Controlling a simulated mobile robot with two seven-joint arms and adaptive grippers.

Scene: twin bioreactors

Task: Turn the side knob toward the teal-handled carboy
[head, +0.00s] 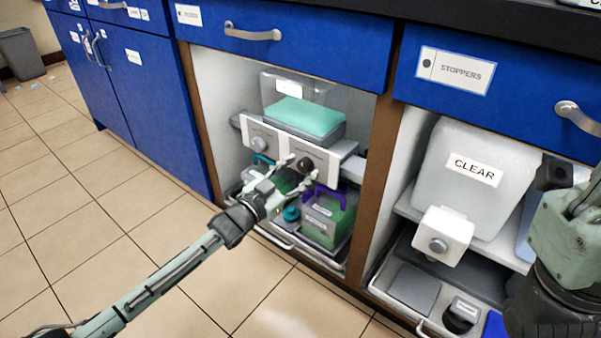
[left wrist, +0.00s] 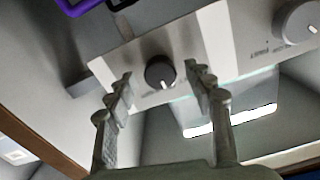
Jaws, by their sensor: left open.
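A white control panel (head: 318,156) in the open middle cabinet bears a dark knob (head: 305,163) and a light grey knob (head: 259,144). My left gripper (head: 302,169) is open at the dark knob. In the left wrist view this dark knob (left wrist: 160,72) lies between the fingertips, with gaps on both sides; its white pointer mark faces down the picture. The grey knob (left wrist: 300,23) is at upper right there. Below the panel are a teal handle (head: 263,160), its carboy partly hidden by my gripper, and a purple-handled green carboy (head: 322,222). My right arm (head: 565,235) is at the right edge; its fingertips are not clear.
A clear tank with teal liquid (head: 305,117) stands above the panel. A pull-out tray (head: 285,243) holds the carboys. The right cabinet has a tank labelled CLEAR (head: 480,175) and a single-knob white box (head: 442,235). Blue drawers (head: 300,35) overhang.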

